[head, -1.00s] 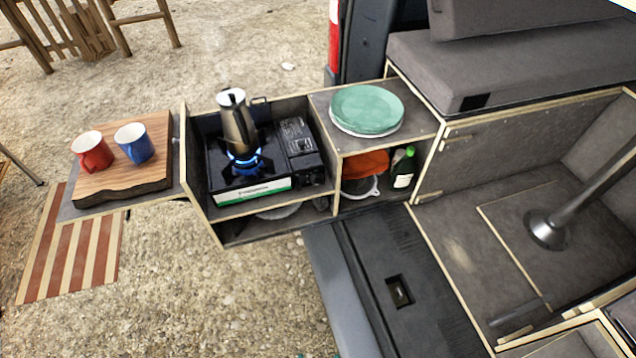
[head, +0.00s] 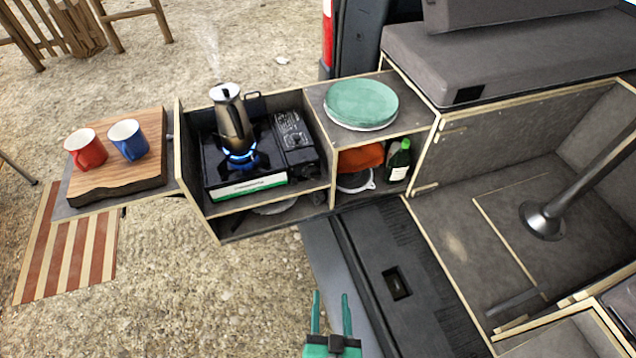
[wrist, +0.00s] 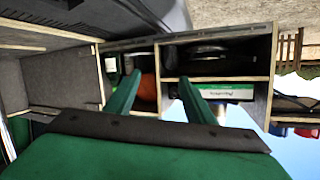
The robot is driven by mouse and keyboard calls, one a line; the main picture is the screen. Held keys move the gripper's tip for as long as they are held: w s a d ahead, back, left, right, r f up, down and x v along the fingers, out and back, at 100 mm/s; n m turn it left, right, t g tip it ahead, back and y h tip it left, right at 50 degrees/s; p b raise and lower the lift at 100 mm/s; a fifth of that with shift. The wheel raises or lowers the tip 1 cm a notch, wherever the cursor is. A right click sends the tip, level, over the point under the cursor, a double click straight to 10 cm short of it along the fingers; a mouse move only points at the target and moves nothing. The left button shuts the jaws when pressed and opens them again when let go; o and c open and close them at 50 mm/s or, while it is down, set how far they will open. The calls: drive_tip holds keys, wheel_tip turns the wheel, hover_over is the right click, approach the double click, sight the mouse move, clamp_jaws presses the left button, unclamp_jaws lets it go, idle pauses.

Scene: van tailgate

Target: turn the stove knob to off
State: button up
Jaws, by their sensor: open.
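The black camping stove (head: 293,148) sits in the upper compartment of the wooden cabinet, with a blue flame (head: 241,156) burning. A metal moka pot (head: 232,120) stands upright over the flame. The knob is small and dark at the right end of the stove's front; its setting cannot be read. My gripper (head: 331,296) is open and empty at the bottom of the head view, below and well apart from the stove. In the wrist view its green fingers (wrist: 160,77) point toward the cabinet. The stove's white and green front strip (wrist: 225,92) shows partly behind the right finger.
A red mug (head: 86,150) and a blue mug (head: 129,140) stand on a wooden board (head: 112,184) at left. Green plates (head: 361,102) lie on the cabinet top; an orange cloth (head: 361,157) and a bottle (head: 400,160) are below. Gravel ground before the cabinet is open.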

drive_tip(key=w+r+y, duration=0.1)
drive_tip(key=w+y, duration=0.1)
drive_tip(key=w, duration=1)
drive_tip(key=n+t+y, duration=0.1)
drive_tip(key=t+y, duration=0.2)
drive_tip(key=y, duration=0.1)
approach(316, 178)
drive_tip(key=x, duration=0.8)
drive_tip(key=c, duration=1.1)
drive_tip(key=shift+o, duration=0.2)
